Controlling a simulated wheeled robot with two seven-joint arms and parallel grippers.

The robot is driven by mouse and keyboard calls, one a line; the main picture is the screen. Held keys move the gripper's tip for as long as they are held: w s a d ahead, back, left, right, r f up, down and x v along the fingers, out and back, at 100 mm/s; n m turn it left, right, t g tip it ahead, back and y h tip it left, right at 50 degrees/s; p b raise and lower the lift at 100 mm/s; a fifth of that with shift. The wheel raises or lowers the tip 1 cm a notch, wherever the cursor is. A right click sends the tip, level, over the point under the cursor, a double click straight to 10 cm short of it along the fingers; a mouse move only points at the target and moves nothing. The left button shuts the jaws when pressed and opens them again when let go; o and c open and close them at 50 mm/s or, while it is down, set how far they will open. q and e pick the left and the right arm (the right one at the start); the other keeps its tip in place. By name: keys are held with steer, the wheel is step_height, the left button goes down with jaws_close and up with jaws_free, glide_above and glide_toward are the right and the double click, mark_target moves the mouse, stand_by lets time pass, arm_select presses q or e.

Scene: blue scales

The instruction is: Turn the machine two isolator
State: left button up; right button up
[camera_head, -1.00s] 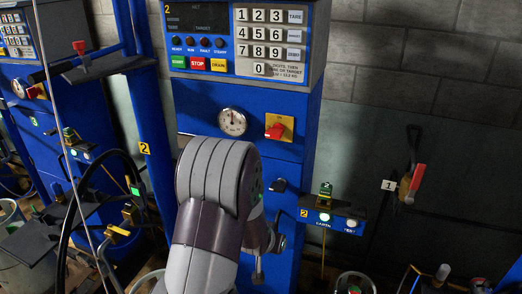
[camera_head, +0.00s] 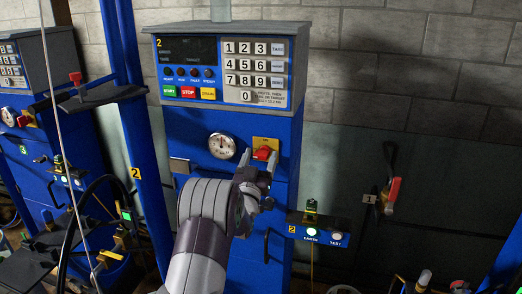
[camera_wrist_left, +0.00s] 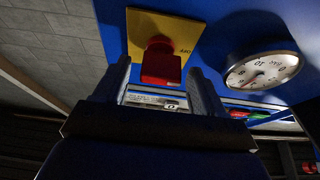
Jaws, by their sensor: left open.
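The machine two isolator is a red rotary handle (camera_head: 265,153) on a yellow plate (camera_head: 266,143), on the blue front of machine two (camera_head: 185,130). It also shows in the left wrist view as a red knob (camera_wrist_left: 160,65) on its yellow plate (camera_wrist_left: 188,27). My left gripper (camera_head: 257,161) is open, its two fingers pointing up at the plate just below the handle. In the left wrist view the fingers (camera_wrist_left: 158,80) stand either side of the knob's lower end, with gaps showing. I cannot tell whether they touch it. My right gripper is not in view.
A round white gauge (camera_head: 222,146) sits left of the isolator. The keypad panel (camera_head: 255,70) is above. A blue post (camera_head: 130,130) stands left.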

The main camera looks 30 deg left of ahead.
arm_select(q)
steer(key=shift+x, duration=0.8)
